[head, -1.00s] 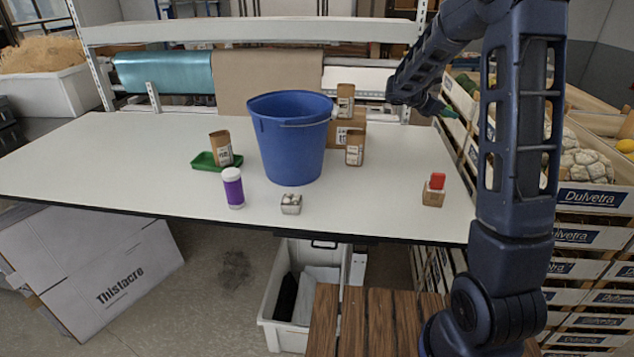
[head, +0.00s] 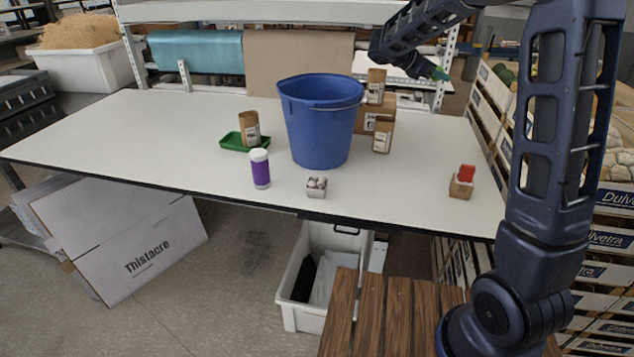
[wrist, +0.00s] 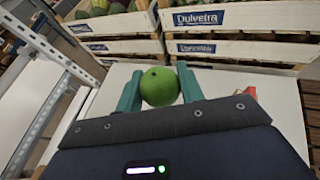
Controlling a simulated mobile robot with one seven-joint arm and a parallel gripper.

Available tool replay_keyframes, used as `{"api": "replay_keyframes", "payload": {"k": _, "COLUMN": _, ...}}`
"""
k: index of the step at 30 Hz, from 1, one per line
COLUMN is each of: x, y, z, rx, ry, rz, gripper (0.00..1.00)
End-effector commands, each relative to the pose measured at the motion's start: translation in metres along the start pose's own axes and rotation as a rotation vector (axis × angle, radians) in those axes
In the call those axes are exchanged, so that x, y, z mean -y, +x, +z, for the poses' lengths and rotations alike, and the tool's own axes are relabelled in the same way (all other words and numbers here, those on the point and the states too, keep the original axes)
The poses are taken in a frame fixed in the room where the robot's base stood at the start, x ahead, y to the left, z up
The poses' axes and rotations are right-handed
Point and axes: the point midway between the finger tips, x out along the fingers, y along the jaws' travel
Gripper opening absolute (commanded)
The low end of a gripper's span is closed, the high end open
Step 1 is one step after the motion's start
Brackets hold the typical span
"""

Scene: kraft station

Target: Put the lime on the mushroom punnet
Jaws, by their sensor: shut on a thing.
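The green lime (wrist: 160,86) is held between the two teal fingers of my gripper (wrist: 160,90) in the wrist view. In the head view my gripper (head: 438,74) is up at the back right, above the table's far right part, and the lime there is too small to make out clearly. The mushroom punnet (head: 316,188) is a small pale box with whitish mushrooms, upright near the table's front edge. My gripper is well apart from it, behind and to its right.
A large blue bucket (head: 320,122) stands behind the punnet. A purple-and-white bottle (head: 260,169) is to its left. A green tray (head: 231,142) with a brown packet (head: 250,128), brown packets (head: 382,135) and a small box with a red item (head: 462,182) also stand on the white table (head: 420,190).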

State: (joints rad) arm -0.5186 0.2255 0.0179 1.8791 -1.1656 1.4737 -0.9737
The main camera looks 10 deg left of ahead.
Motion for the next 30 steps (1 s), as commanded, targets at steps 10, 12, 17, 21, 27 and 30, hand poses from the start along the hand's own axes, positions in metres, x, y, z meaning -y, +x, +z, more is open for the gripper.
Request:
{"api": "replay_keyframes", "payload": {"k": 10, "x": 0.009, "y": -0.127, "z": -0.054, "rx": -0.008, "ry": -0.032, "rz": 0.081, "gripper": 0.15}}
{"api": "replay_keyframes", "payload": {"k": 12, "x": 0.015, "y": -0.152, "z": -0.065, "rx": -0.010, "ry": -0.039, "rz": 0.096, "gripper": 0.15}}
{"api": "replay_keyframes", "payload": {"k": 17, "x": 0.032, "y": -0.206, "z": -0.087, "rx": -0.011, "ry": -0.057, "rz": 0.131, "gripper": 0.15}}
{"api": "replay_keyframes", "payload": {"k": 21, "x": 0.052, "y": -0.252, "z": -0.104, "rx": -0.010, "ry": -0.071, "rz": 0.161, "gripper": 0.15}}
{"api": "replay_keyframes", "payload": {"k": 27, "x": 0.086, "y": -0.313, "z": -0.127, "rx": -0.009, "ry": -0.095, "rz": 0.203, "gripper": 0.15}}
{"api": "replay_keyframes", "payload": {"k": 30, "x": 0.101, "y": -0.335, "z": -0.136, "rx": -0.007, "ry": -0.105, "rz": 0.218, "gripper": 0.15}}
